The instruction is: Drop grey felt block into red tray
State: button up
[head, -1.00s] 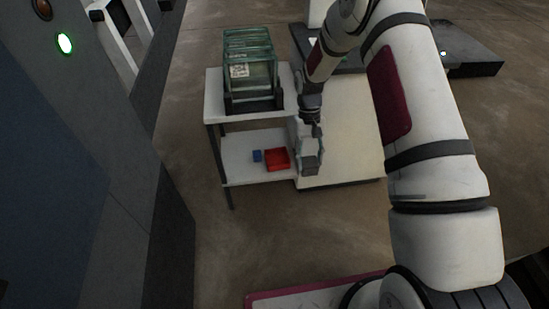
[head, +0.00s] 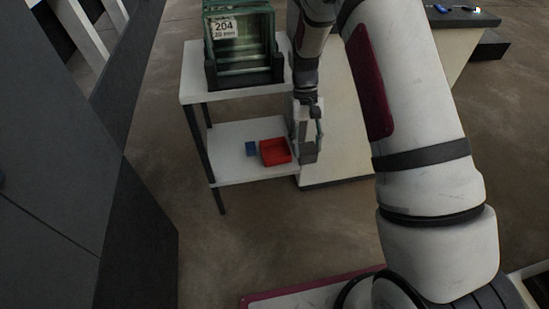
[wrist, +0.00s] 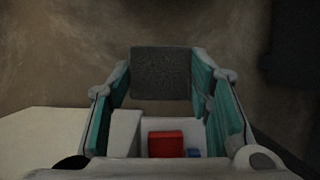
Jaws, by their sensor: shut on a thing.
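The grey felt block (wrist: 162,74) is held between the fingertips of my gripper (wrist: 160,80) in the wrist view. In the head view my gripper (head: 309,135) hangs to the right of the red tray, with the grey block (head: 309,153) at its lower end. The red tray (head: 275,152) sits on the lower shelf of a white stand, near its right edge. It also shows low in the wrist view (wrist: 166,143), apart from the block.
A small blue block (head: 251,148) lies just left of the tray on the lower white shelf (head: 232,167). The upper shelf (head: 195,88) carries green glass-like racks (head: 238,40). A pale cabinet (head: 340,150) stands right of the shelf. A grey panel fills the left.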

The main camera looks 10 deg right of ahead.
jog(key=w+a+f+m+y+b, duration=0.1)
jog(key=w+f+m+b, duration=0.3)
jog(key=f+b, duration=0.45)
jog(key=w+f+m+y+b, duration=0.2)
jog(key=w+f+m+b, duration=0.15)
jog(key=f+b, duration=0.45)
jog(key=w+f+m+t+h, duration=0.2)
jog(key=w+f+m+t, duration=0.25)
jog(key=w+m, duration=0.85)
jog(key=w+f+m+t+h, duration=0.2)
jog(key=w+f+m+t, duration=0.25)
jog(key=w+m, duration=0.95)
jog(key=shift+s+f+m+b, duration=0.7)
jog(key=shift+f+b, duration=0.1)
jog(key=shift+f, duration=0.15)
jog(key=shift+s+f+m+b, duration=0.65)
jog(key=shift+f+b, duration=0.2)
jog(key=shift+f, duration=0.1)
jog(key=shift+s+f+m+b, duration=0.7)
jog(key=shift+f+b, duration=0.1)
jog(key=shift+f, duration=0.15)
jog(key=o, duration=1.1)
jog(key=shift+o, duration=0.2)
